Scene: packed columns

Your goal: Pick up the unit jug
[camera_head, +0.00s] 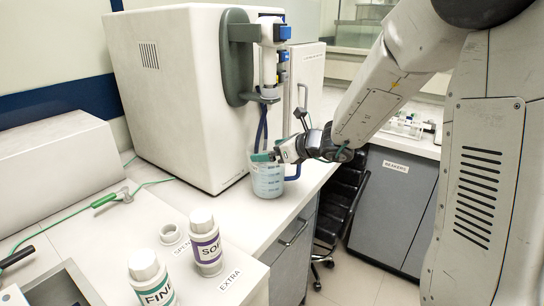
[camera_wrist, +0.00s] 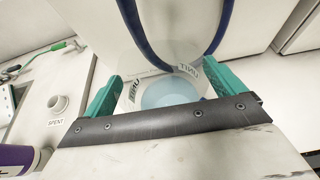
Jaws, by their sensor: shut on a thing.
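The unit jug (camera_head: 267,181) is a clear jug with pale blue liquid and markings. It is upright at the counter's edge, in front of the large white machine; I cannot tell whether its base touches the counter. My gripper (camera_head: 263,156) comes from the right and is shut on the jug near its rim. In the wrist view the jug (camera_wrist: 168,92) sits between the green fingers of my gripper (camera_wrist: 163,88), with "UNIT" labels reading reversed. The dark gripper bar hides its near side.
A white machine (camera_head: 175,85) with dark blue tubes (camera_head: 261,125) hanging near the jug stands behind. Two bottles, one purple-labelled (camera_head: 205,243) and one marked FINE (camera_head: 150,276), and a small white pot (camera_head: 171,234) stand front left. A black chair (camera_head: 345,195) is below right.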

